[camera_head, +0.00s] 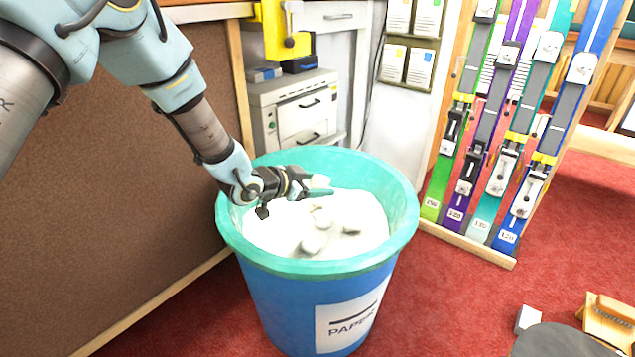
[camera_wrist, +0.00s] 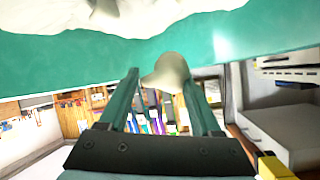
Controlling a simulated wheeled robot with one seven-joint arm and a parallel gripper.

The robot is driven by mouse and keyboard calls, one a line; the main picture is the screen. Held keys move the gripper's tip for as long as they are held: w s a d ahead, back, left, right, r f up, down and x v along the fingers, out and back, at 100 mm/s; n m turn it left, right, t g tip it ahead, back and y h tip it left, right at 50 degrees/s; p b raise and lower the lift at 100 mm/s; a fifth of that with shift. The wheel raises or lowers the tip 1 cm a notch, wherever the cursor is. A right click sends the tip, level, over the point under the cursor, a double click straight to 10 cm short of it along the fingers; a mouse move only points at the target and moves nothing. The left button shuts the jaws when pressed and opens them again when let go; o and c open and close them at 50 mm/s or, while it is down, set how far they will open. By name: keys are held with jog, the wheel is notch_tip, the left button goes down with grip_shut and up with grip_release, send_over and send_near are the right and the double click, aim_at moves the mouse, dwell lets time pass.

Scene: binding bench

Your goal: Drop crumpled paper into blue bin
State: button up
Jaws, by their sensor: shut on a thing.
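The blue bin (camera_head: 268,295) stands on the floor with a teal rim and a white label reading "PAPER". White lining and several pale crumpled pieces (camera_head: 313,243) lie inside it. My gripper (camera_head: 320,187) is over the bin's opening, inside the rim as seen from the head. It is shut on a crumpled paper (camera_head: 319,181), a small pale lump between the fingertips. In the wrist view the crumpled paper (camera_wrist: 168,72) sits between the two teal fingers, with the bin's teal wall (camera_wrist: 60,60) behind it. The paper's far side is hidden.
A brown panel (camera_head: 140,190) stands close at the left of the bin. A grey drawer unit (camera_head: 300,115) is behind it. A rack of colourful strapped boards (camera_head: 500,140) leans at the right. Red carpet (camera_head: 450,290) is open to the right, with small items at the lower right corner.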

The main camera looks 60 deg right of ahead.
jog(key=o, duration=1.4)
jog(key=shift+r, duration=0.1)
jog(key=p+v, duration=0.2)
jog(key=v, duration=0.8)
jog(key=shift+w+a+r, duration=0.1)
jog(key=shift+a, duration=0.25)
